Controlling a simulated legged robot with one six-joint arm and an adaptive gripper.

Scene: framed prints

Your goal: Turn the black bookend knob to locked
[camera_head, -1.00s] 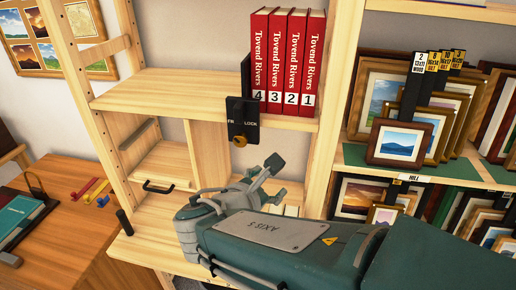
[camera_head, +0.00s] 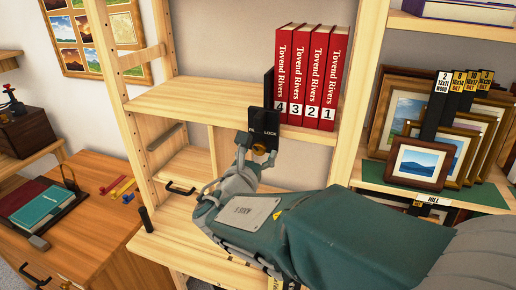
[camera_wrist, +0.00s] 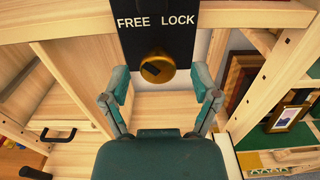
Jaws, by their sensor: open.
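The black bookend (camera_head: 265,122) stands at the left end of the red books on the shelf, with its plate hanging over the shelf's front edge. In the wrist view its plate (camera_wrist: 158,30) reads FREE on the left and LOCK on the right. The brass knob (camera_wrist: 157,67) sits below and between the words, with a dark slanted mark on its face. My gripper (camera_wrist: 161,88) is open, one finger on each side just below the knob, with gaps to it. In the head view my gripper (camera_head: 257,150) partly covers the plate and knob.
Several red numbered books (camera_head: 310,75) stand right of the bookend. The wooden shelf (camera_head: 190,97) is bare to the left. Framed prints (camera_head: 419,162) fill the right bay. A desk (camera_head: 95,220) stands at the left. Shelf uprights flank my arm.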

